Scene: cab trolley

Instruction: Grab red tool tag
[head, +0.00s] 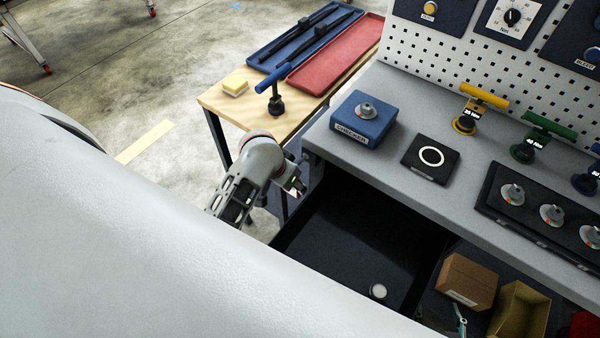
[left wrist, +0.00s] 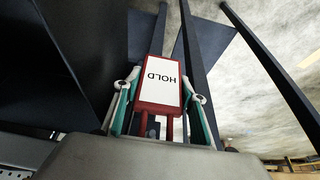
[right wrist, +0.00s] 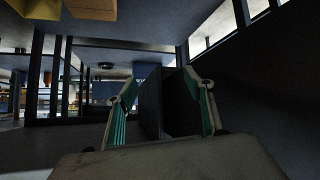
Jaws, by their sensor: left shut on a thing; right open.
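The red tool tag (left wrist: 143,97) has a white face reading HOLD, upside down in the left wrist view. My left gripper (left wrist: 162,92) is shut on it, with a teal-lined finger on each side. In the head view my left wrist hangs beside the bench's left end, and the tag is mostly hidden there. My right gripper (head: 461,322) shows only in part at the bottom of the head view, near the cardboard box. In the right wrist view my right gripper (right wrist: 163,95) is open, with a dark upright panel (right wrist: 151,100) between or beyond its fingers.
A dark open drawer (head: 345,235) holds a small white disc (head: 378,291). A cardboard box (head: 466,281) and a yellow bin (head: 519,310) stand to its right. The grey bench (head: 395,165) carries a blue checker block (head: 365,128). A wooden table (head: 215,98) stands behind.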

